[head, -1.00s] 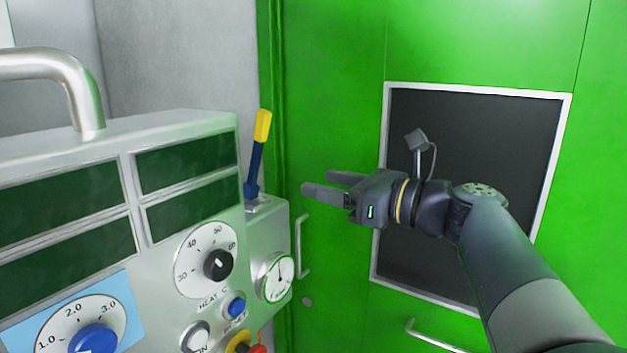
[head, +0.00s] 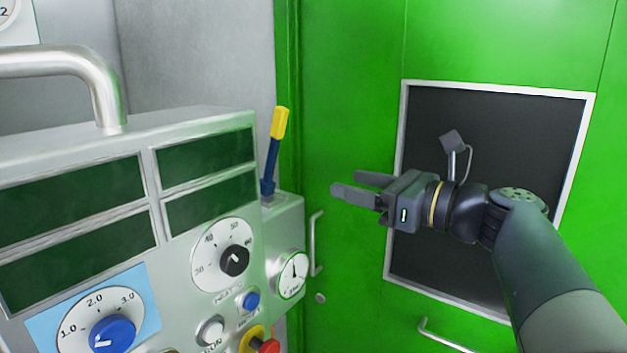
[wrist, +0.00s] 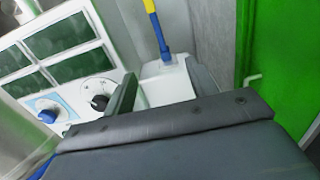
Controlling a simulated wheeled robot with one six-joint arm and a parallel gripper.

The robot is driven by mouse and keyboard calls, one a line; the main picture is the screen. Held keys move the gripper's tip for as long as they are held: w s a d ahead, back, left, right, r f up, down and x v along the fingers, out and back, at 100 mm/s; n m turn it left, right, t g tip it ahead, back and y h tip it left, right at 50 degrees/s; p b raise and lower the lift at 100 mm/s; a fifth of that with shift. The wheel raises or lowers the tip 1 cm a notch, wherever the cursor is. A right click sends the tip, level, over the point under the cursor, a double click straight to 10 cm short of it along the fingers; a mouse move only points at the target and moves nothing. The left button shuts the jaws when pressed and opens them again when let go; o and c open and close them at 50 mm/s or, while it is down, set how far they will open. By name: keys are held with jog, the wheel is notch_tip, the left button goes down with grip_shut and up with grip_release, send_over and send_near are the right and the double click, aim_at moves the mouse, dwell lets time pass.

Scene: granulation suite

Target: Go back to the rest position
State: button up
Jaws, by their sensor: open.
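My gripper (head: 358,186) is at the right of centre in the head view, in front of the green door. Its two fingers are apart with nothing between them, and they point left toward the control panel. A clear gap shows in the picture between the fingertips and the lever with a yellow grip (head: 279,122). In the wrist view, my gripper's dark body fills the lower part, and the lever's blue shaft (wrist: 161,38) stands beyond it.
The control panel (head: 180,240) with dials, buttons and dark green windows fills the left. A small round gauge (head: 293,272) sits on its right side. The green door (head: 345,80) has a dark framed window (head: 490,120) and metal handles (head: 316,245).

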jog(key=x, duration=0.7)
jog(key=shift+w+a+r, duration=0.15)
jog(key=shift+a+r, duration=0.1)
jog(key=shift+r, duration=0.2)
jog(key=shift+f, duration=0.1)
